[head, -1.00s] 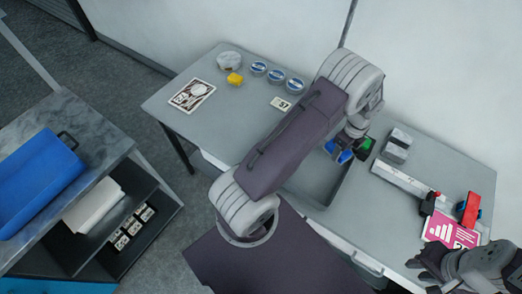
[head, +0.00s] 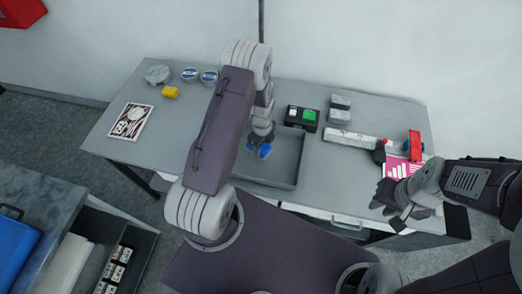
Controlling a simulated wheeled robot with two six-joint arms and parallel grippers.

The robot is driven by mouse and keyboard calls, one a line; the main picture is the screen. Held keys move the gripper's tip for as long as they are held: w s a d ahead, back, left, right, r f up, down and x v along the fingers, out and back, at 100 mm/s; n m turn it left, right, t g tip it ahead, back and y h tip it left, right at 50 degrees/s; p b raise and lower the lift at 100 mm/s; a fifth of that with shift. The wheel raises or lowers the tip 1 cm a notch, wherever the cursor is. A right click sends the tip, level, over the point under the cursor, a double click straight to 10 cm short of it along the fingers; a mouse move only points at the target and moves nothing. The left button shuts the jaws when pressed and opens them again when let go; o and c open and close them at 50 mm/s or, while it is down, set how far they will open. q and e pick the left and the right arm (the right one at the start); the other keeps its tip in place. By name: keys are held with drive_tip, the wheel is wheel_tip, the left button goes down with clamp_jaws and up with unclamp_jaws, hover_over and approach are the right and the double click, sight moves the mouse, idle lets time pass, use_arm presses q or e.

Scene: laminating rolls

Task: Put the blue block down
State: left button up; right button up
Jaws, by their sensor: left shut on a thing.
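The blue block (head: 265,150) is small and is partly hidden by my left gripper (head: 260,146), which is shut on it. In the head view the block shows over the left part of a dark grey shallow tray (head: 289,165) on the table. I cannot tell whether the block touches the tray floor. My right gripper (head: 391,207) hangs near the table's front right edge, beside a pink card; its fingers are too small and dark to tell whether they are open.
A black box with a green button (head: 309,115) stands behind the tray. Grey blocks (head: 339,110), a white bar device (head: 350,138), a red object (head: 415,143) and a pink card (head: 399,169) are to the right.

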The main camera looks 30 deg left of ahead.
use_arm(q)
wheel_tip(320, 180, down, 3)
drive_tip(key=shift+s+a+f+p, duration=0.1)
drive_tip(key=shift+s+f+p, duration=0.1)
drive_tip(key=shift+p, duration=0.25)
drive_tip(key=shift+w+f, duration=0.15)
drive_tip(key=shift+f, duration=0.3)
drive_tip(key=shift+f, duration=0.15)
drive_tip(key=o, duration=1.6)
drive_tip(key=shift+c, duration=0.2)
